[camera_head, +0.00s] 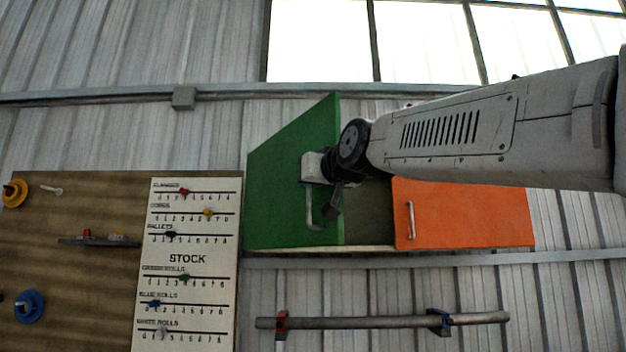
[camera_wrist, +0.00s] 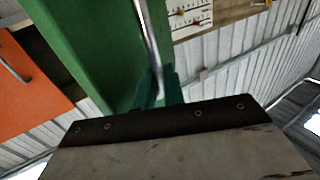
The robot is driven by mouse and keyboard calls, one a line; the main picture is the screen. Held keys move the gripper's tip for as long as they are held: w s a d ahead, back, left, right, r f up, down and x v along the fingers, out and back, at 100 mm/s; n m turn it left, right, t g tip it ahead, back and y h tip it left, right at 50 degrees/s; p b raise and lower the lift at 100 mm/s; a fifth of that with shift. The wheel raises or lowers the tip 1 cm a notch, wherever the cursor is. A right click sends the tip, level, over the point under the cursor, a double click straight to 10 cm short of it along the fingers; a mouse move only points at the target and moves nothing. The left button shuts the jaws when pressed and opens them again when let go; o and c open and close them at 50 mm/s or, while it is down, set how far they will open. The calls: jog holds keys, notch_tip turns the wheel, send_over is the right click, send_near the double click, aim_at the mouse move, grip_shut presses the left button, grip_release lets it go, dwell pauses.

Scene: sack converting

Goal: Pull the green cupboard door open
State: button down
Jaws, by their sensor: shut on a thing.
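The green cupboard door (camera_head: 285,185) stands partly open, swung out on its left side, and the dark inside of the cupboard (camera_head: 371,212) shows to its right. Its metal bar handle (camera_head: 309,206) is upright near the door's free edge. My gripper (camera_head: 329,204) is at this handle and shut on it, with my arm reaching in from the right. In the wrist view the green door (camera_wrist: 85,40) fills the upper left and the handle (camera_wrist: 149,38) runs down to my gripper (camera_wrist: 160,88). The fingertips are mostly hidden there.
The orange door (camera_head: 462,214) with its own handle (camera_head: 410,220) is closed at the right. A white stock board (camera_head: 187,258) hangs left of the cupboard, beside a brown panel (camera_head: 75,265) with coloured parts. A metal rail (camera_head: 380,322) runs below the cupboard.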

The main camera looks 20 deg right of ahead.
jog(key=shift+a+f, duration=0.25)
jog(key=shift+a, duration=0.1)
jog(key=c, duration=1.5)
grip_release()
jog(key=shift+w, duration=0.1)
jog(key=shift+r, duration=0.1)
jog(key=s, duration=0.8)
jog(key=shift+d, duration=0.25)
